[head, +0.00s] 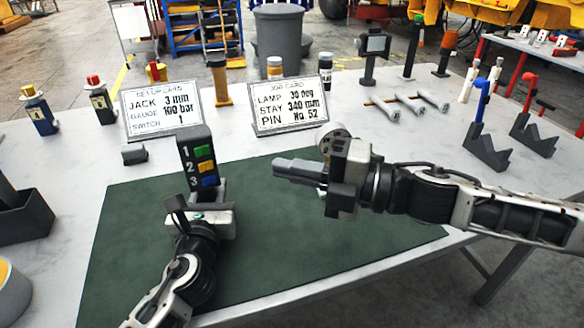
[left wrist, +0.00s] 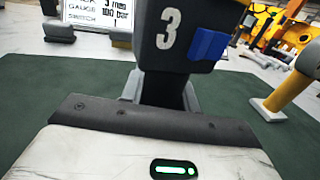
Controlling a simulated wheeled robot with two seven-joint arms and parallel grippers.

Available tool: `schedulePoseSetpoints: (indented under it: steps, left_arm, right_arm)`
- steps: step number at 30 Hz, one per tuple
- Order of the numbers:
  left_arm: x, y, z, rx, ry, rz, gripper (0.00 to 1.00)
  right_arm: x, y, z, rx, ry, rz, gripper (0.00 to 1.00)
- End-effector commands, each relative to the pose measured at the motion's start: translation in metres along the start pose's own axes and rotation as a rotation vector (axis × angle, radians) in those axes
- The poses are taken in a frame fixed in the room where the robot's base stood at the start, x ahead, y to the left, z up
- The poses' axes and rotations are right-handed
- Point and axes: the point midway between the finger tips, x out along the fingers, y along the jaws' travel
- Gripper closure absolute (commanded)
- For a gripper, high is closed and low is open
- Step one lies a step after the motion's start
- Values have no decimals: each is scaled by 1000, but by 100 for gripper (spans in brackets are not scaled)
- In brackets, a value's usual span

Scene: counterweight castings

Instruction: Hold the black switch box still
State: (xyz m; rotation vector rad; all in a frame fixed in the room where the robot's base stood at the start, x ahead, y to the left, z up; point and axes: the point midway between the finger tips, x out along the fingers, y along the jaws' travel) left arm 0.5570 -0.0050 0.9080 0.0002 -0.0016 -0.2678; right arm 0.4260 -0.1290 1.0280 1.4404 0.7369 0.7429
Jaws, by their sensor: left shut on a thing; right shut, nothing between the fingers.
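The black switch box (head: 198,160) stands upright on the green mat (head: 262,243), with the numbers 1, 2, 3 beside green, yellow and blue switches. In the left wrist view the box (left wrist: 178,45) shows its 3 and the blue switch up close. My left gripper (head: 203,200) is at the lower part of the box and shut on it; its fingertips are largely hidden. My right gripper (head: 285,170) is shut and empty over the mat, to the right of the box and apart from it, pointing left.
A setup card (head: 162,108) and a job card (head: 288,104) stand behind the mat. A small dark block (head: 134,154) lies left of the box. Several jacks, rods and stands fill the table's back and right. The mat's front is clear.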

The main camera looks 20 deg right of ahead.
Motion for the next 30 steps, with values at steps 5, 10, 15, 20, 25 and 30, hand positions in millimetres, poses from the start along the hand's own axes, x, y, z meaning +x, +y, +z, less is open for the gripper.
schedulePoseSetpoints:
  steps: [5,10,15,20,25,30]
  left_arm:
    - [-1,0,-7,0,14,1,100]
    - [-1,0,-7,0,14,1,58]
    - [-1,0,-4,0,8,1,44]
    - [-1,0,-2,0,4,0,44]
    - [-15,0,-2,1,4,-1,44]
    - [-50,0,-3,0,7,-1,44]
  right_arm:
    - [0,0,0,0,0,0,100]
    - [0,-1,0,0,0,0,100]
    - [0,0,0,0,0,0,100]
    - [0,0,0,0,0,0,100]
    - [0,0,0,0,0,0,100]
    - [0,0,0,0,0,0,100]
